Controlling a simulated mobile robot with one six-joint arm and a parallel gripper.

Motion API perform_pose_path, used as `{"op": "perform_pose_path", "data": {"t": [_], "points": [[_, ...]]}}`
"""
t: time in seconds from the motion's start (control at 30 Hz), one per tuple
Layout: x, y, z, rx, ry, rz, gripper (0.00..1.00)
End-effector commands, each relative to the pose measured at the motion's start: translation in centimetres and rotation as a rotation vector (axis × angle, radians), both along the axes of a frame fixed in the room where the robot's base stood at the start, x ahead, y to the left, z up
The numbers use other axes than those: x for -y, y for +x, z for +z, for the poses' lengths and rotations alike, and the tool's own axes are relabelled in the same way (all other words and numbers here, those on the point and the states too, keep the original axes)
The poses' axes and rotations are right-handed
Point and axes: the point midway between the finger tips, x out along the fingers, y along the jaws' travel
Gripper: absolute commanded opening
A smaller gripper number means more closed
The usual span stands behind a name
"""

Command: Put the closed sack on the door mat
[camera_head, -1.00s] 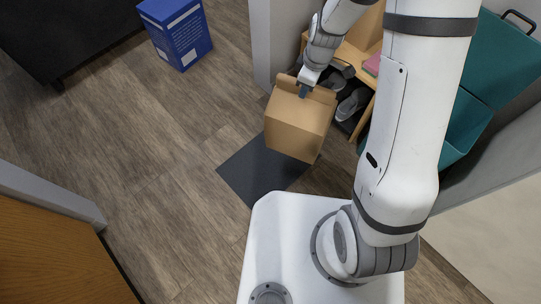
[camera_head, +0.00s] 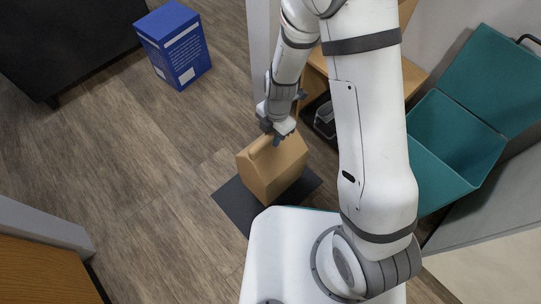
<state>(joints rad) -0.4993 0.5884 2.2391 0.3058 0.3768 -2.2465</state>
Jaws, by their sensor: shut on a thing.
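The closed sack (camera_head: 272,172) is a brown paper bag with a folded top. It is upright and over the dark grey door mat (camera_head: 233,203); I cannot tell whether its base touches the mat. My gripper (camera_head: 277,138) is at the sack's top edge, shut on it. The sack hides the middle of the mat, and my white base covers part of the mat's near edge.
A blue box (camera_head: 175,47) stands on the wood floor at the upper left, near a black piece of furniture (camera_head: 65,40). A wooden shelf (camera_head: 316,84) with shoes and an open teal bin (camera_head: 450,150) are at the right. The floor left of the mat is clear.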

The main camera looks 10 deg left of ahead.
Motion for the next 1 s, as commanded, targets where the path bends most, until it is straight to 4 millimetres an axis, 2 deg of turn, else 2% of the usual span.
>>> {"op": "perform_pose_path", "data": {"t": [0.03, 0.1, 0.27, 0.47, 0.9, 0.93, 1.0], "points": [[0.1, 0.1, -1.5, -0.001, -0.001, -0.005, 0.0], [0.2, 0.1, -2.4, -0.001, -0.001, -0.008, 0.0], [0.3, 0.3, -3.7, 0.001, 0.0, -0.012, 0.0], [0.4, 0.3, -6.4, 0.001, -0.001, -0.016, 0.0], [0.5, 0.4, -6.9, 0.002, 0.001, -0.018, 0.0], [0.5, 0.4, -6.8, 0.001, 0.0, -0.018, 0.25], [0.5, 0.4, -6.7, 0.001, 0.0, -0.018, 0.31]]}}
